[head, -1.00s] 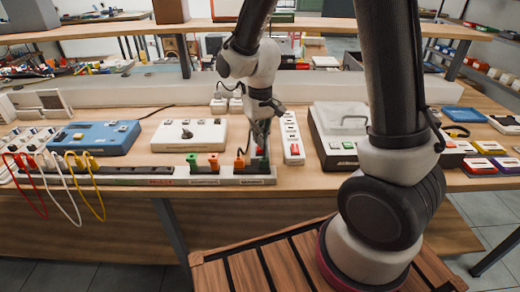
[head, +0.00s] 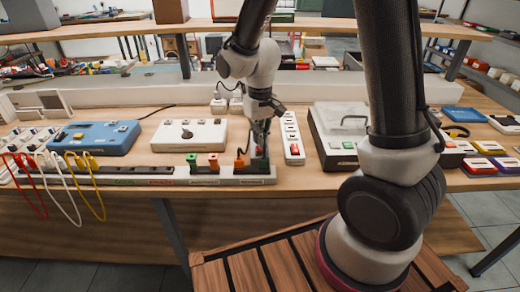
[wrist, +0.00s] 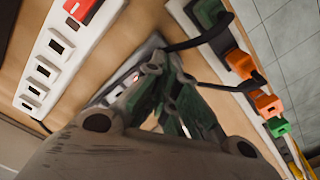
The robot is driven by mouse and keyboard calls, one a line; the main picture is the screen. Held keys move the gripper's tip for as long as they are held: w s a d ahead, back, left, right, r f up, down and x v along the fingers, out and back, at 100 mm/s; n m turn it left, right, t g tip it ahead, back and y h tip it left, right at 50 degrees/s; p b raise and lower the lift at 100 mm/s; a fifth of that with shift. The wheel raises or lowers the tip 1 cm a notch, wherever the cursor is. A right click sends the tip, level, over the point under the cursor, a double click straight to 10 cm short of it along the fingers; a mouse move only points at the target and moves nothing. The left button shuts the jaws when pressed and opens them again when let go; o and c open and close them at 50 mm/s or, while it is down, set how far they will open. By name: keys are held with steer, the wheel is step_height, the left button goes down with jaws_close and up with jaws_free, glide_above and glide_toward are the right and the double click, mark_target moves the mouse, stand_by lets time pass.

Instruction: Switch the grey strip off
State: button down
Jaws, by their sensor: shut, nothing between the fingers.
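A grey strip (wrist: 104,97) lies on the bench under my gripper in the wrist view. My fingers and wrist cover most of it, and its switch is hidden or too small to make out. In the head view my arm and gripper hide it. My gripper (wrist: 160,62) is shut and empty, its tips pointing down at the far end of the strip; I cannot tell whether they touch it. In the head view my gripper (head: 261,143) is low over the bench, just left of the white strip (head: 291,138).
The white strip with a red switch (wrist: 82,9) lies close beside. A front rail (head: 130,176) carries green (head: 192,160) and orange plugs (head: 240,163); a dark cable runs near my fingers. A grey lidded device (head: 338,135) stands right, a white box (head: 190,134) left.

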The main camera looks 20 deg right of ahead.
mark_target(260, 150)
steer(key=shift+f, duration=1.1)
stand_by(0.4)
steer(key=shift+r, duration=3.5)
steer(key=s+d+r+m+t, duration=0.1)
steer(key=s+d+r+t, duration=0.1)
steer(key=s+d+r, duration=0.5)
steer(key=s+d+r+m+t, duration=0.1)
steer(key=s+d+r+t, duration=0.1)
steer(key=s+d+r, duration=0.6)
steer(key=s, duration=0.4)
steer(key=shift+r, duration=0.35)
